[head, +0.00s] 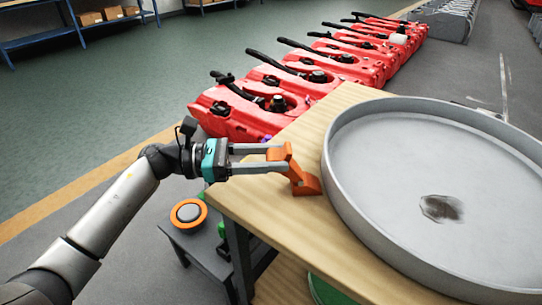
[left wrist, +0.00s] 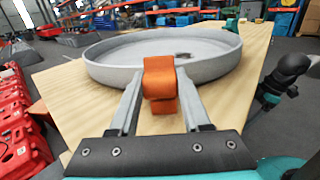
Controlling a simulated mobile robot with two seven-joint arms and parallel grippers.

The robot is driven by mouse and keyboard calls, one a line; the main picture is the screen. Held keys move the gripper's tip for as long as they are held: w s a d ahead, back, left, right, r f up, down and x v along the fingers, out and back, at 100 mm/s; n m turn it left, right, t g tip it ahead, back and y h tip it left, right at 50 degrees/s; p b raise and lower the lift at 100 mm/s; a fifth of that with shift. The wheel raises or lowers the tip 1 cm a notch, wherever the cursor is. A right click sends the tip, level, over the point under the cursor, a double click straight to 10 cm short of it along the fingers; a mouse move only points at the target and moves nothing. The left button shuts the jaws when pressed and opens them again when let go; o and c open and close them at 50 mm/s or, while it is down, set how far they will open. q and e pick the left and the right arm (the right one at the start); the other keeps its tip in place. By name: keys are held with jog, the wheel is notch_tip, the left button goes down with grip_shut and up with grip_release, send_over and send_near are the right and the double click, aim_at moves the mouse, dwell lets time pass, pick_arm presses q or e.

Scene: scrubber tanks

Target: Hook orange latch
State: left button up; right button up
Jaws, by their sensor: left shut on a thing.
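The orange latch (head: 304,184) is at the near left edge of the wooden table, beside the grey round tray. Its raised part is between the fingers of my left gripper (head: 284,160), which is shut on it. In the left wrist view the orange latch (left wrist: 160,80) fills the space between the two fingertips, just in front of the tray wall. Whether its foot touches the tray is not clear. What looks like part of my right arm shows at the right edge of the left wrist view; its fingers cannot be made out.
The large grey round tray (head: 335,150) covers most of the wooden table (head: 285,222). A row of red tanks (head: 243,118) stands behind and left of the table. A low grey stool (head: 203,243) with an orange-rimmed disc (head: 189,213) stands below my left forearm.

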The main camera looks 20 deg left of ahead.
pick_arm(q)
grip_shut()
dwell(0.8)
